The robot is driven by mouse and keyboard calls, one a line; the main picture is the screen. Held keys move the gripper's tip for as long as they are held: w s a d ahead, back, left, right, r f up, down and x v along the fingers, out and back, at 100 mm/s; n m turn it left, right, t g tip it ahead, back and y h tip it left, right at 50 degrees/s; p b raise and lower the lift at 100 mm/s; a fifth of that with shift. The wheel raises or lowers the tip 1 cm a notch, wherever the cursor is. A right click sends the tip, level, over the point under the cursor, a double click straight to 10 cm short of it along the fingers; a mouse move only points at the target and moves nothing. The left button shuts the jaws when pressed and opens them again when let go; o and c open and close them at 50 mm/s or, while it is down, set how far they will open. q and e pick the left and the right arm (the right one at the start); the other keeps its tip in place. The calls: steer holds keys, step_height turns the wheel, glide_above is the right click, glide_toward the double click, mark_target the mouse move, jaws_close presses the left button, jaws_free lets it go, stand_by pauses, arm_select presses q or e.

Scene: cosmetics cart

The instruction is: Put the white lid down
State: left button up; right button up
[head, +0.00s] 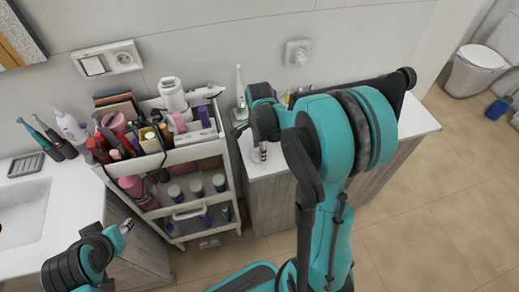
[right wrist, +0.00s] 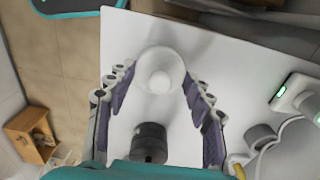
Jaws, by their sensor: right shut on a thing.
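The white lid (right wrist: 160,62), round with a raised knob, shows in the right wrist view between the fingertips of my right gripper (right wrist: 158,76), which is shut on it. It is over a white countertop (right wrist: 225,65); I cannot tell whether it touches the surface. In the head view my right gripper (head: 258,152) points down at the near left part of the right-hand counter (head: 415,120), and the lid cannot be made out there. My left gripper (head: 127,227) is at the lower left, in front of the cart, its fingers too small to read.
A white cart (head: 190,153) full of cosmetics stands left of the right-hand counter. An electric toothbrush (head: 240,84) stands near the wall. A white device with green lights (right wrist: 297,93) lies at the right in the wrist view. A dark grey cylinder (right wrist: 150,143) shows between the fingers.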

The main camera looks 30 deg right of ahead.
steer(key=shift+f, duration=0.15)
steer(key=o, duration=0.7)
steer(key=shift+o, duration=0.2)
steer(key=shift+r, duration=0.25)
step_height(320, 180, up, 11)
steer(key=p, duration=0.4)
steer(key=s+a+r+n+t, duration=0.4)
steer(key=s+a+n+t, duration=0.3)
steer(key=n, duration=1.3)
steer(key=s+a, duration=0.3)
steer(key=s, duration=0.1)
steer(key=shift+a+n, duration=0.3)
